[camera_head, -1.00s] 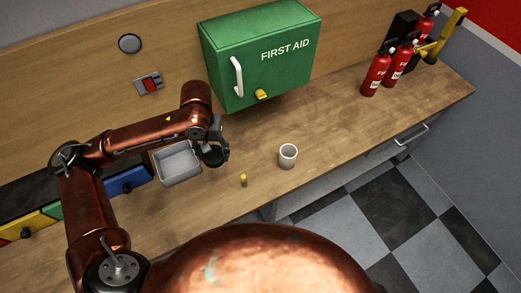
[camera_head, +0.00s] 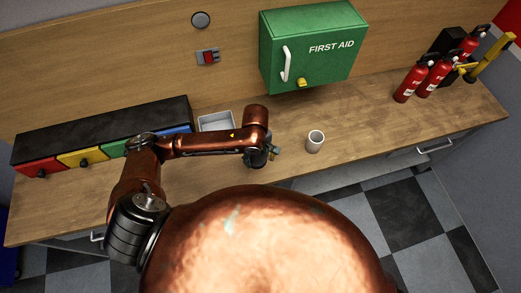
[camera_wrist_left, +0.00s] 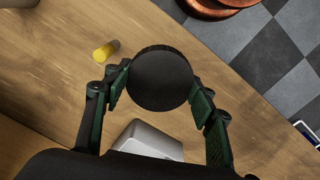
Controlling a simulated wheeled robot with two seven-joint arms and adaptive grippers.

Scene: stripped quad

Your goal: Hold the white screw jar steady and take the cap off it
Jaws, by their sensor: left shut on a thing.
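My left gripper (camera_head: 258,157) is over the wooden counter, left of the white jar (camera_head: 315,141). In the left wrist view its green-padded fingers (camera_wrist_left: 160,88) are shut on a black, round, ribbed-edged cap (camera_wrist_left: 160,78). The jar stands upright and apart from the gripper, with its open top showing. My right gripper is not in view.
A grey metal tray (camera_head: 214,122) sits behind my left arm. A small yellow piece (camera_wrist_left: 105,50) is on the counter near the gripper. A green first aid box (camera_head: 313,45) is on the wall, red extinguishers (camera_head: 410,82) at the right. Counter right of the jar is clear.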

